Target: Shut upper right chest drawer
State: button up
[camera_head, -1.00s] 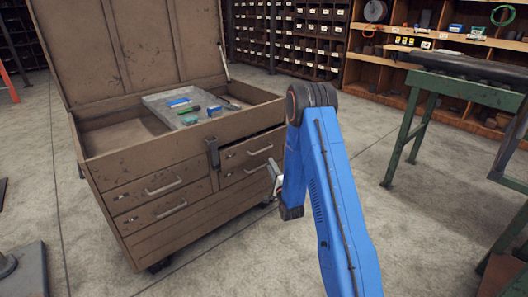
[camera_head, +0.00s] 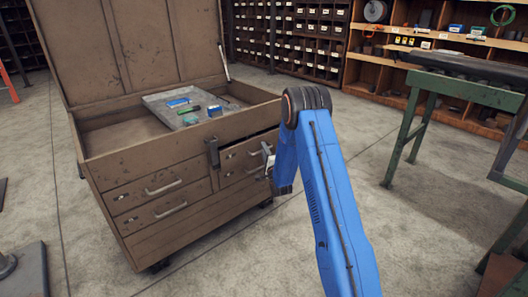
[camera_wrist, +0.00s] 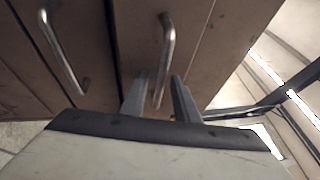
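The brown chest (camera_head: 165,238) stands left of centre with its lid up. Its upper right drawer (camera_head: 232,158) sticks out a little, with a dark gap along its top edge. My gripper (camera_head: 268,158) is at this drawer's front, by the handle, partly hidden by my blue arm. In the wrist view, the two fingers of my gripper (camera_wrist: 159,98) are apart, one on each side of a metal bar handle (camera_wrist: 168,45). I cannot tell if either finger touches it. A second handle (camera_wrist: 62,52) lies to the left on the neighbouring drawer front.
The two left drawers (camera_head: 150,187) look closed. A grey tray (camera_head: 160,105) with small items sits in the chest's open top. A green-legged bench (camera_head: 415,120) stands at the right. Shelves (camera_head: 300,40) line the back. The floor between chest and bench is clear.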

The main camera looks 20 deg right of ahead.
aim_at(259, 147)
grip_shut()
jog(key=shift+w+a, duration=0.35)
jog(key=shift+w, duration=0.55)
jog(key=shift+w+a, duration=0.3)
jog(key=shift+w, duration=0.6)
grip_release()
jog(key=s+f, duration=0.3)
jog(key=s, duration=1.4)
jog(key=shift+a, duration=0.4)
